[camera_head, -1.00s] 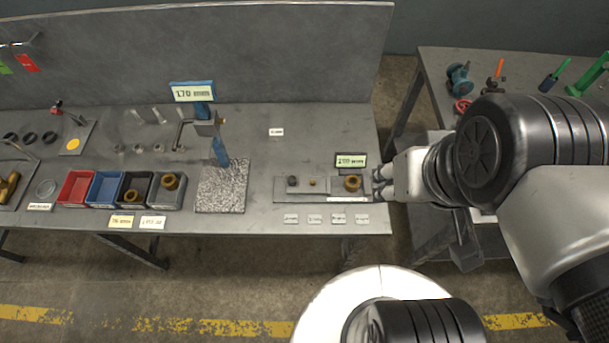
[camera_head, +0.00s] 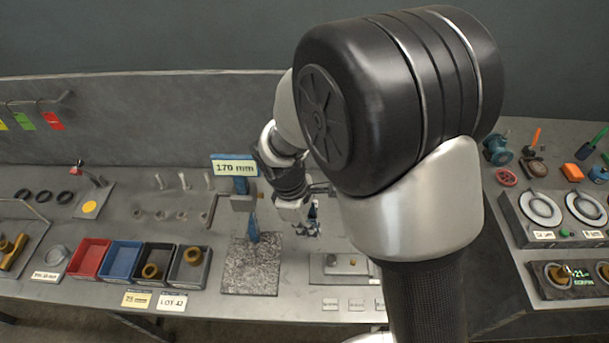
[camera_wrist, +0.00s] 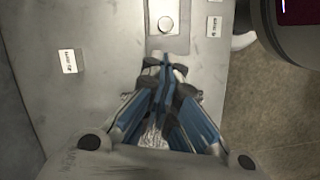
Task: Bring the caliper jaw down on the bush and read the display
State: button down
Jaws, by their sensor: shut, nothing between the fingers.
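The caliper is a blue upright gauge with a pale display (camera_head: 234,167) that reads 170 mm. Its blue jaw (camera_head: 254,228) hangs over a speckled granite plate (camera_head: 250,275), and I see no bush on the visible part of that plate. One brass bush (camera_head: 151,271) lies in the black bin and another bush (camera_head: 192,256) in the grey bin. My gripper (camera_head: 305,230) is just right of the jaw, shut and empty; whether it touches the gauge I cannot tell.
A metal fixture plate (camera_head: 325,272) with a small silver cylinder (camera_head: 353,260) lies right of the granite; my arm hides its right part. A red bin (camera_head: 88,258) and a blue bin (camera_head: 120,262) stand left. Another bench with dials (camera_head: 540,209) is at right.

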aim_at(332, 255)
jog(key=shift+n, duration=0.3)
jog(key=b+x, duration=0.1)
jog(key=x, duration=0.2)
jog(key=b+x, duration=0.1)
jog(key=x, duration=0.3)
jog(key=a+b+x, duration=0.1)
jog(key=b+x, duration=0.1)
jog(key=x, duration=0.2)
jog(key=shift+f, duration=0.3)
jog(key=shift+d, duration=0.15)
jog(key=d, duration=0.4)
jog(key=shift+s+d+p, duration=0.15)
jog(key=shift+d+p, duration=0.1)
jog(key=shift+p, duration=0.05)
jog(key=shift+a, duration=0.1)
jog(key=shift+r, duration=0.1)
jog(key=p+v, duration=0.8)
jog(key=v, duration=0.2)
jog(key=shift+p, duration=0.35)
